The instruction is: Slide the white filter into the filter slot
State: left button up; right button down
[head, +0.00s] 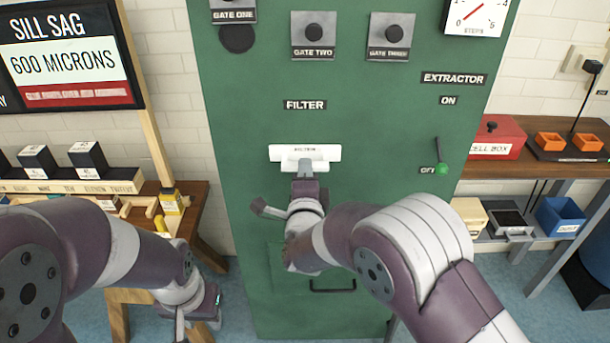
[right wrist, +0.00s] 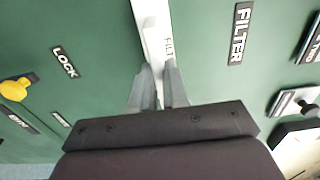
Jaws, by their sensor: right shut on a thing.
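The white filter (head: 326,154) is a flat white bar with a small dark label, at the front of the green cabinet below the FILTER sign (head: 305,104). My right gripper (head: 305,165) is shut on the filter at its front middle. In the right wrist view the filter (right wrist: 151,30) runs up from between the two grey fingertips (right wrist: 159,75). The filter slot is hidden behind the filter, and I cannot tell how deep the filter sits. My left gripper (head: 200,325) hangs low at the left, away from the filter; its finger opening is unclear.
The green cabinet (head: 235,190) carries gate knobs above and a green-tipped extractor lever (head: 440,168) at the right. A wooden bench with dark blocks (head: 88,158) stands left. A right bench holds a red cell box (head: 497,140) and orange trays (head: 555,141). A blue bin (head: 560,217) sits below.

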jog(key=shift+w, duration=0.35)
jog(key=c, duration=1.1)
grip_release()
jog(key=shift+r, duration=0.1)
jog(key=shift+o, duration=0.2)
jog(key=s+b, duration=0.2)
jog(key=s, duration=1)
jog(key=shift+s, duration=0.35)
